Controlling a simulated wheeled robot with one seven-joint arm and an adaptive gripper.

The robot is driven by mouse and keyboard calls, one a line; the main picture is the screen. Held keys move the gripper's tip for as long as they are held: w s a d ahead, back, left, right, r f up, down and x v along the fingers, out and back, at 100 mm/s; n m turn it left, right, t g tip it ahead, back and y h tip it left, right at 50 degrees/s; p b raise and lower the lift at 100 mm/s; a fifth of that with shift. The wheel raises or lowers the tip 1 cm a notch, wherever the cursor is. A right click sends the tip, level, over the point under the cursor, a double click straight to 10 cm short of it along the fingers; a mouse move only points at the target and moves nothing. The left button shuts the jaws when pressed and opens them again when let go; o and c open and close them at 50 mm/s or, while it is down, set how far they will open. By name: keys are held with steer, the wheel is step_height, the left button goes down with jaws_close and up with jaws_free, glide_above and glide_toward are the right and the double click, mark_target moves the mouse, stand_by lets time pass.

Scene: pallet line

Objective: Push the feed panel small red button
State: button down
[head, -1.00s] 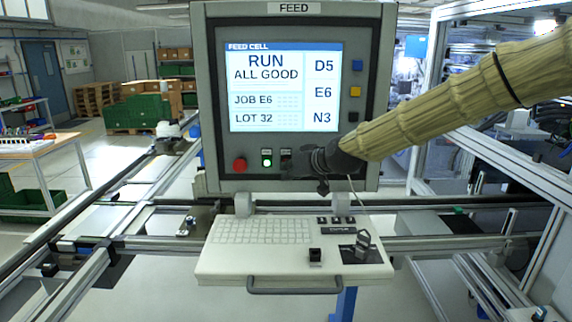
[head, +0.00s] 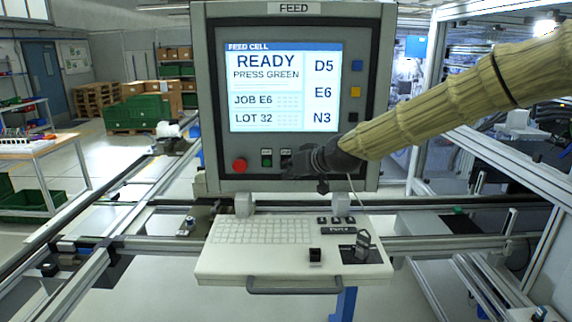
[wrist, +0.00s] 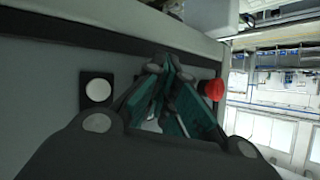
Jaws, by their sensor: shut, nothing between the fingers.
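The feed panel (head: 203,100) stands upright ahead, its screen (head: 285,88) reading READY, PRESS GREEN. On its lower face are a large red button (head: 239,165) at left and a dark green button (head: 266,158) to its right. My gripper (head: 290,170) is at the panel face just right of the green button. It covers the spot there, so the small red button cannot be made out. In the wrist view my gripper (wrist: 163,82) is shut and empty, its fingertips close to the panel face. I cannot tell whether they touch it. The large red button (wrist: 214,89) shows to their right.
A pale round button (wrist: 97,91) on a dark plate is left of the fingers in the wrist view. A keyboard shelf (head: 225,263) juts out below the panel. Metal rails (head: 135,243) run on both sides. A worktable (head: 35,150) stands at far left.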

steer(key=shift+s, duration=0.85)
steer(key=shift+s, duration=0.1)
steer(key=s+b, duration=0.1)
steer(key=s, duration=0.4)
stand_by(0.9)
